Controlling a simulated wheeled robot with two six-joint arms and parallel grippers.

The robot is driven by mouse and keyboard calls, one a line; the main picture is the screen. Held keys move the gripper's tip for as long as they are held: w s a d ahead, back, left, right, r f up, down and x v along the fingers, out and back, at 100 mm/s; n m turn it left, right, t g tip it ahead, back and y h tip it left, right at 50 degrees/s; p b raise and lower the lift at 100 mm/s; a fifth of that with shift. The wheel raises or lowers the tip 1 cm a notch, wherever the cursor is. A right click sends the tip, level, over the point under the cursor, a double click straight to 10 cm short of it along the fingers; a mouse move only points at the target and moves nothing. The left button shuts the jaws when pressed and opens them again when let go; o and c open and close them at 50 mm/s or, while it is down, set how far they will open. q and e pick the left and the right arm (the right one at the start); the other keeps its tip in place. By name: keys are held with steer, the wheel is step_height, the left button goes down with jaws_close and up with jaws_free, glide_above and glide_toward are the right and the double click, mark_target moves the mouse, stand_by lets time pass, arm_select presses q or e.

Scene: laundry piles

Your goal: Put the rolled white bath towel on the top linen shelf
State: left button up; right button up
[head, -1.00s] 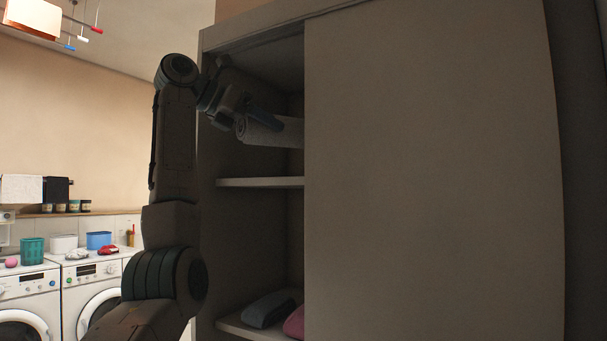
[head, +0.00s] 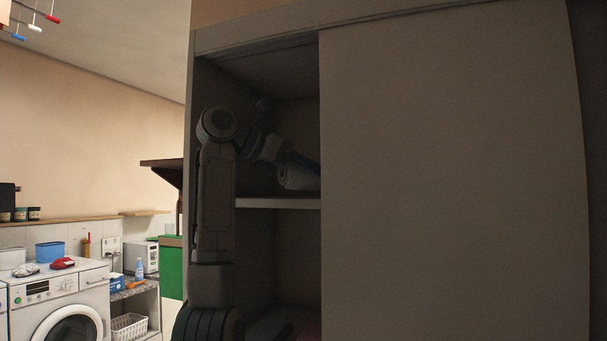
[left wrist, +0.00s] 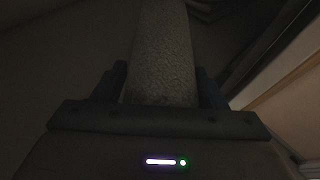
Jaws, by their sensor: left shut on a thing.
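The rolled white bath towel (head: 296,181) looks grey in the shade inside the cabinet. It is low over the top linen shelf (head: 277,203), and I cannot tell whether it touches the board. The sliding door hides its right part. My left gripper (head: 303,163) is inside the upper opening and shut on the towel. In the left wrist view the towel (left wrist: 163,55) runs away from me between the two dark fingers (left wrist: 162,88). My right gripper is not in view.
The cabinet's closed door panel (head: 450,180) covers the right side of the opening. The cabinet's left side wall (head: 190,150) stands close to my left arm. Dark folded items lie low in the cabinet. A washing machine (head: 68,320) stands at the far left.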

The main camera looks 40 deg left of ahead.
arm_select(q)
steer(key=shift+a+f, duration=0.9)
steer(key=shift+a, duration=0.15)
steer(key=shift+d+r, duration=0.1)
steer(key=shift+d, duration=0.55)
steer(key=o, duration=1.1)
steer(key=shift+o, duration=0.7)
steer(key=shift+s+a+f, duration=0.1)
steer(key=shift+a+f, duration=0.1)
steer(key=shift+a, duration=0.15)
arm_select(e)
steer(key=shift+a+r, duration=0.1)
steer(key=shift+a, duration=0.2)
